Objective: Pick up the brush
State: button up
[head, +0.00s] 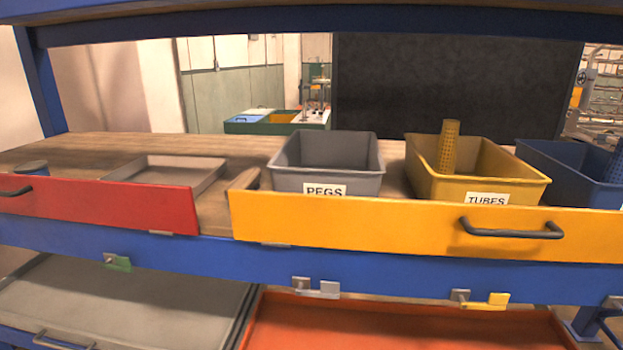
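I cannot make out a brush for certain in the head view. A small tan, wood-coloured piece (244,180) shows just behind the left end of the yellow drawer front (400,222). Most of it is hidden by that front, and I cannot tell what it is. My gripper is not in view.
On the wooden shelf stand a grey bin (325,180) marked PEGS, a yellow bin (480,190) marked TUBES with a perforated tube (448,147), and a blue bin (570,175). A shallow grey tray (165,172) lies behind the red front (110,204). Blue rails frame the shelf.

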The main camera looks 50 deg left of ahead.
aim_at(249, 178)
jog(key=u, duration=0.15)
jog(key=k, duration=1)
jog(key=u, duration=1.85)
jog(key=i, duration=1)
jog(key=u, duration=0.05)
